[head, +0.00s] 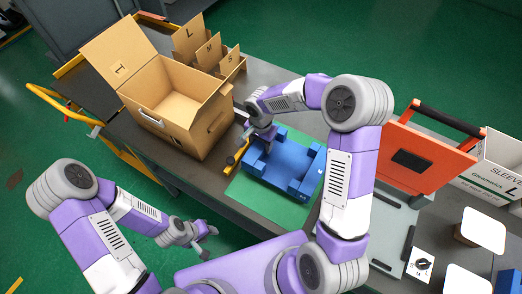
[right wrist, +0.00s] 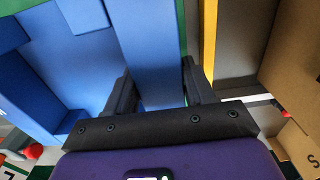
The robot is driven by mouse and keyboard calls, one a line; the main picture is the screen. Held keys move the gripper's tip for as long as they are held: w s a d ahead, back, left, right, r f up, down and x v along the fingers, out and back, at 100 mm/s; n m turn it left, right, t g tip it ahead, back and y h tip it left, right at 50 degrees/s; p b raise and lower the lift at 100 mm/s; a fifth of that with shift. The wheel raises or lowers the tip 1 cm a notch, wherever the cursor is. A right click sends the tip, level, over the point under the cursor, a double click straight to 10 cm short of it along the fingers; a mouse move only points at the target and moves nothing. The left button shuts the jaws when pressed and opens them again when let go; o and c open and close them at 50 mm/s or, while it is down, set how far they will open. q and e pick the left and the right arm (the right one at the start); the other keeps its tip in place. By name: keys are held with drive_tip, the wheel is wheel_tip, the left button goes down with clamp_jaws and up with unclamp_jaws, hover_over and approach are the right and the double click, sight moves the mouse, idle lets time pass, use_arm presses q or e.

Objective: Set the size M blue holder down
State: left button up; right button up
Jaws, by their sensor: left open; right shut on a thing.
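The blue holder (head: 289,172) is at the green mat (head: 262,199) on the table, in the middle of the head view. It looks level, but I cannot tell whether it rests on the mat or hangs just above it. No size letter is readable on it. My right gripper (head: 264,136) is at its far left side. In the right wrist view the fingers (right wrist: 158,92) stand on both sides of a blue wall of the holder (right wrist: 148,45), shut on it. My left gripper (head: 204,235) is open and empty, low at the near table edge, away from the holder.
An open cardboard box (head: 165,115) stands left of the mat. Upright cardboard pieces marked L, M and S (head: 208,52) are behind it. A yellow strip (head: 236,154) lies beside the mat. An orange-lidded device (head: 425,158) and a white carton (head: 490,170) are at right.

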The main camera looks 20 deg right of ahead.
drive_tip(key=shift+f, duration=2.35)
drive_tip(key=o, duration=1.5)
drive_tip(key=shift+c, duration=0.2)
drive_tip(key=shift+r, duration=0.1)
wheel_tip(320, 180, up, 12)
drive_tip(key=shift+p, duration=0.35)
